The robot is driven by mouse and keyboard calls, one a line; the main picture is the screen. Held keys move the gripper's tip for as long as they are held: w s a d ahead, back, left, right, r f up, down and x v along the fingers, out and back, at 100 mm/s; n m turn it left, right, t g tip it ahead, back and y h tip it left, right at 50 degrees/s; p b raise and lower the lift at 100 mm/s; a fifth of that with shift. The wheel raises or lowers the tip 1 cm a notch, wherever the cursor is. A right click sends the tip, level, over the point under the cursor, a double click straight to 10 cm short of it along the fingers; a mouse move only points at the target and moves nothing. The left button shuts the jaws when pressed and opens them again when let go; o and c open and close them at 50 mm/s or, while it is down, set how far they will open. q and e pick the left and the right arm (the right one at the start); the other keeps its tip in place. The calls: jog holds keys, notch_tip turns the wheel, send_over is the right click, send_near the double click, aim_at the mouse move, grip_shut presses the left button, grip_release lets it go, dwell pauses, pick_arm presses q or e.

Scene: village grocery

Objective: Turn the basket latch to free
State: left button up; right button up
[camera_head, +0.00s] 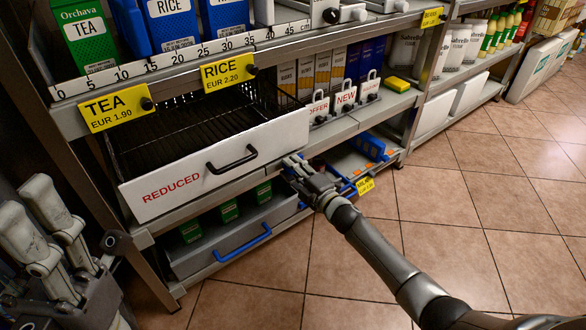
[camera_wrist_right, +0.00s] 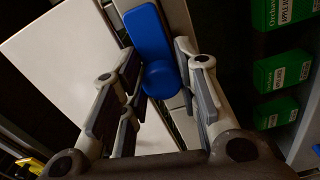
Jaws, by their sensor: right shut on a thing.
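The wire basket (camera_head: 215,123) with its white front marked REDUCED (camera_head: 205,168) is on the shelf, its black handle (camera_head: 232,160) on the front. My right gripper (camera_head: 303,170) is at the front's right end and mostly hides the latch there. In the right wrist view, the blue latch (camera_wrist_right: 147,32), a flat lever with a round hub, sits between the fingers of my right gripper (camera_wrist_right: 157,65), which is shut on it. The pale front panel (camera_wrist_right: 75,75) is beside it. My left gripper (camera_head: 40,195) is at the lower left, fingers apart, holding nothing.
Below is a grey drawer (camera_head: 230,238) with a blue handle (camera_head: 242,243) and green boxes. A TEA tag (camera_head: 115,107) and a RICE tag (camera_head: 229,71) hang from the shelf edge above. The tiled floor (camera_head: 440,195) at the right is clear.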

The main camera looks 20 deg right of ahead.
jog(key=shift+d+f, duration=0.15)
jog(key=o, duration=0.9)
jog(key=shift+f, duration=0.1)
jog(key=shift+o, duration=0.5)
jog(key=v, duration=1.2)
